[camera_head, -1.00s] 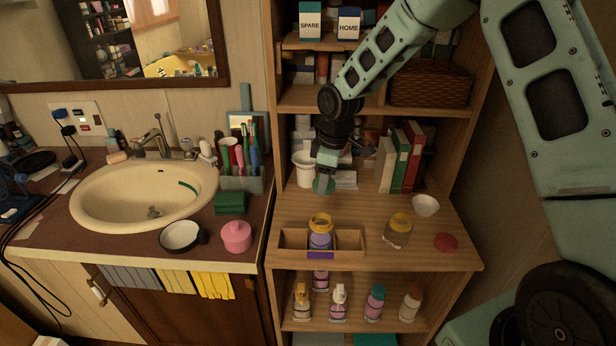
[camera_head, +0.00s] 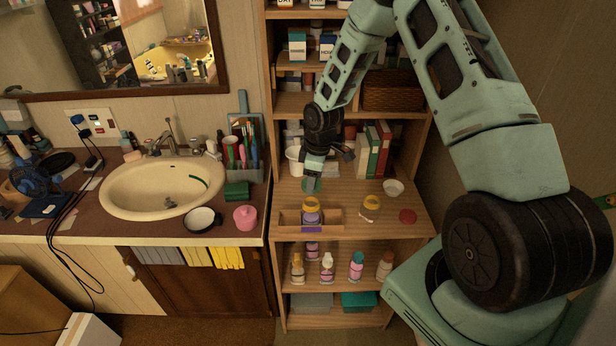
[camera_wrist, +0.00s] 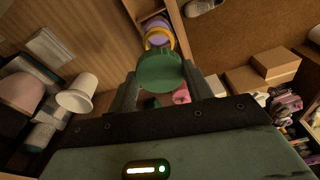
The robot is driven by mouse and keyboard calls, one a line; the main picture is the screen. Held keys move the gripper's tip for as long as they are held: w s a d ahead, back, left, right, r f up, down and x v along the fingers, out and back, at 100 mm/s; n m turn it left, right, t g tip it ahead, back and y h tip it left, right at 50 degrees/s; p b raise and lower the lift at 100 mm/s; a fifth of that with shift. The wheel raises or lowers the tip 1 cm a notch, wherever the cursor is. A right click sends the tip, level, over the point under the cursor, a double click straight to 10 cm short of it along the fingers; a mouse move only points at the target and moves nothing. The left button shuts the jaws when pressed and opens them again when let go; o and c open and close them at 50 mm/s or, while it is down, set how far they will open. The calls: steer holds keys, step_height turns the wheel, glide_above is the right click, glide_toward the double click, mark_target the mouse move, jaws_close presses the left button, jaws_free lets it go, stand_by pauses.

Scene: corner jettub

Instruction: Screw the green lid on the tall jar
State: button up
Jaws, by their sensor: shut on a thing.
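My gripper (camera_head: 312,178) is shut on the green lid (camera_wrist: 160,71), which also shows below the fingers in the head view (camera_head: 311,186). The lid hangs clear of the shelf, just above and behind a jar with a yellow-orange collar and purplish body (camera_head: 312,213). I take this for the tall jar; it stands upright in a wooden tray (camera_head: 335,219). In the wrist view the jar's collar (camera_wrist: 158,37) shows just beyond the lid, partly covered by it. Whether lid and jar touch is hard to tell, but they look apart.
A second, glass jar with a yellow rim (camera_head: 370,207) stands right of the tray, near a red lid (camera_head: 408,216) and a white bowl (camera_head: 393,187). Books (camera_head: 377,150) and a white cup (camera_head: 295,160) stand behind. A pink pot (camera_head: 245,217) is on the counter.

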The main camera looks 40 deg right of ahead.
mark_target(312, 205)
steer(key=shift+f+b, duration=1.9)
steer(key=shift+f, duration=1)
steer(key=shift+f, duration=0.15)
stand_by(0.5)
steer(key=shift+m, duration=0.3)
steer(key=m+b, duration=0.1)
steer(key=m, duration=0.2)
steer(key=shift+a+f+m+b, duration=0.1)
steer(key=shift+f+m+b, duration=0.05)
steer(key=shift+m+b, duration=0.2)
steer(key=shift+m+h, duration=0.3)
steer(key=shift+m, duration=0.65)
